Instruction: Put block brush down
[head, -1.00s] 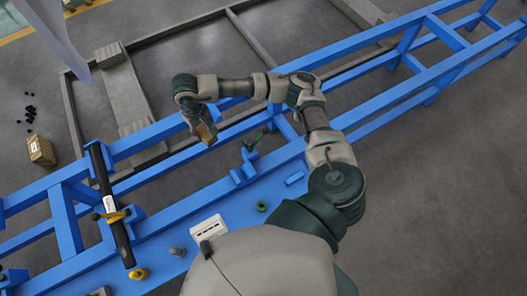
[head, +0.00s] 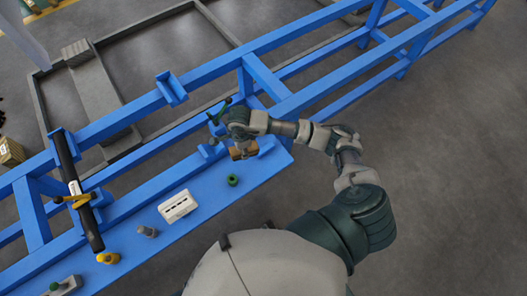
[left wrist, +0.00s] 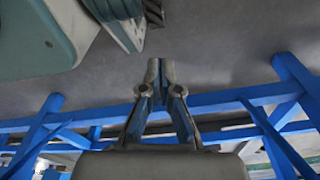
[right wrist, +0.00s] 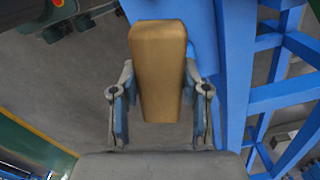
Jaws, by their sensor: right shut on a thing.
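The block brush (head: 243,152), a brown block, is in my right gripper (head: 241,146) over the right end of the blue bench top (head: 205,225). I cannot tell from the head view whether it touches the bench. In the right wrist view the brush (right wrist: 158,70) stands between the two fingers of my right gripper (right wrist: 160,95), which is shut on it. Its bristles cannot be made out. My left gripper (left wrist: 160,68) shows only in the left wrist view, with fingertips together and nothing seen between them, above the floor.

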